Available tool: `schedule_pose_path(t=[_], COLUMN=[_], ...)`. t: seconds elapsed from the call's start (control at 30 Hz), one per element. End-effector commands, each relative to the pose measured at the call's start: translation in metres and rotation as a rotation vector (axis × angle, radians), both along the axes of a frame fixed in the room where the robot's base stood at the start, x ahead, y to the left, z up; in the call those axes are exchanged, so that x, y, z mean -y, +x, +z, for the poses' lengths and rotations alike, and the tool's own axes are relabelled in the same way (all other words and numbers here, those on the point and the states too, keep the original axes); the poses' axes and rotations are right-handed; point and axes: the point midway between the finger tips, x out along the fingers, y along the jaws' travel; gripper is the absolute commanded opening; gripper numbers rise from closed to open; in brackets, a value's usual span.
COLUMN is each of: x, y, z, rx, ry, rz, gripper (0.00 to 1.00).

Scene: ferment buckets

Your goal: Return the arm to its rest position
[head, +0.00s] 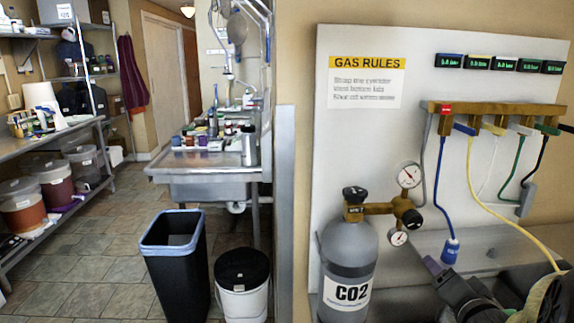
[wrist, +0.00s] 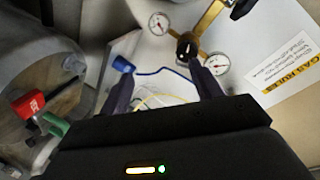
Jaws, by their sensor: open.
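My arm reaches in from the lower right of the head view, and my gripper (head: 436,268) is low in front of the wall panel, right of the CO2 cylinder (head: 347,262). In the wrist view my gripper (wrist: 163,82) has its two dark fingers apart, with nothing seen held between them. The regulator's black knob (wrist: 186,46) shows beyond the fingertips, with a gauge (wrist: 158,23) to its left and another gauge (wrist: 217,64) to its right. A blue hose end (wrist: 123,65) shows beside the left finger; I cannot tell the gap between them.
The gas manifold (head: 490,112) above carries hanging blue, yellow, green and black hoses. In the wrist view a red valve handle (wrist: 28,103) sits on a grey body at left. A bin (head: 176,262) and a lidded white bucket (head: 242,285) stand left of the panel. Tiled floor beyond is clear.

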Motion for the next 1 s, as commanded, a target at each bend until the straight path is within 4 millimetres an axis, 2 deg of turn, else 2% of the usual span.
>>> schedule_pose_path(t=[0.1,0.23,0.37,0.5,0.7,1.0], x=[-0.016,-0.034,-0.06,-0.093,-0.133,-0.181], y=[0.009,0.008,-0.002,-0.022,-0.054,-0.098], z=[-0.027,-0.057,-0.086,-0.114,-0.138,-0.15], rx=[-0.152,-0.333,-0.525,-0.723,-0.922,-1.1], ry=[-0.122,-0.242,-0.347,-0.44,-0.514,-0.567], rz=[-0.004,0.019,0.091,0.218,0.411,0.678], gripper=[0.65,0.65,0.65,0.65,0.65,0.65])
